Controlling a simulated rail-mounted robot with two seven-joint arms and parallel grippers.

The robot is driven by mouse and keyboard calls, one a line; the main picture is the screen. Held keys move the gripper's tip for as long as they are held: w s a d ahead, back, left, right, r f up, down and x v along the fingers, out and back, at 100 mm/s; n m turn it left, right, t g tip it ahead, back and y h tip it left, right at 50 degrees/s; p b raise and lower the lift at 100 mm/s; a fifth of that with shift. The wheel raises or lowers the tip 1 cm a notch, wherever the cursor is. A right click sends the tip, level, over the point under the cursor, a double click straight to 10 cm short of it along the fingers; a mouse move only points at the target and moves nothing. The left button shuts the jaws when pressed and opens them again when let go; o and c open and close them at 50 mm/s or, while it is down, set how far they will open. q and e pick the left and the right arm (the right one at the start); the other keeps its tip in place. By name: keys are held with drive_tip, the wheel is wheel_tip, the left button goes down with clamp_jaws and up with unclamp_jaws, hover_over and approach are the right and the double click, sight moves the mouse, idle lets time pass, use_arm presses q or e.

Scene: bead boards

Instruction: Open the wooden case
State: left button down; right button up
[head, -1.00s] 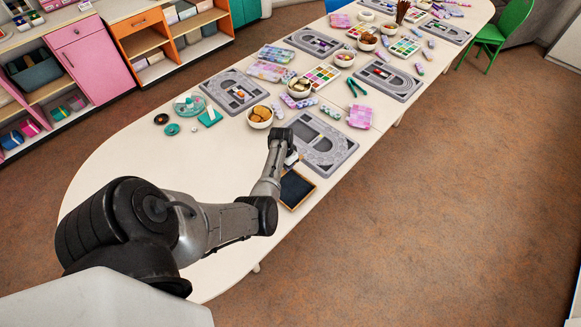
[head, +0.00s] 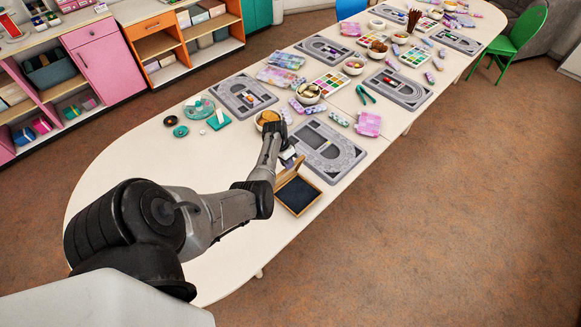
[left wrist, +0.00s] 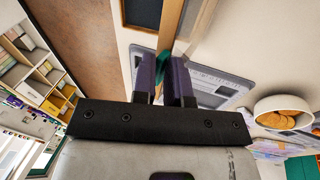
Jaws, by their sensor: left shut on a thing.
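The wooden case (head: 297,196) lies near the table's front edge, with a dark inside and a thin wooden rim. Its wooden lid (head: 289,175) is raised along the far-left side, so the case stands at least partly open. My left gripper (head: 287,157) is at the lid's upper edge, partly hidden by its own wrist. In the left wrist view the fingers (left wrist: 164,68) are close together on the lid (left wrist: 171,25), with a small teal piece between them. The dark inside of the case (left wrist: 143,12) shows beside the lid. My right gripper is not in view.
A grey bead board (head: 335,160) lies right behind the case. A bowl of orange-brown pieces (head: 267,117) stands beyond my gripper; it also shows in the left wrist view (left wrist: 283,108). The table's near-left part (head: 120,150) is clear.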

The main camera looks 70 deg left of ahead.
use_arm(q)
drive_tip(key=shift+s+a+h, duration=0.2)
drive_tip(key=shift+a+h, duration=0.1)
drive_tip(key=shift+a, duration=0.1)
drive_tip(key=shift+s+a+f+t+h+b, duration=0.25)
drive_tip(key=shift+a+b, duration=0.3)
drive_tip(key=shift+b, duration=0.4)
drive_tip(key=shift+s+a+r+t+h+b, duration=0.2)
drive_tip(key=shift+s+a+h+b, duration=0.15)
drive_tip(key=shift+a+b, duration=0.3)
drive_tip(key=shift+s+a+r+t+h+b, duration=0.1)
drive_tip(key=shift+s+a+t+h+b, duration=0.1)
drive_tip(key=shift+a+h+b, duration=0.35)
drive_tip(key=shift+f, duration=0.1)
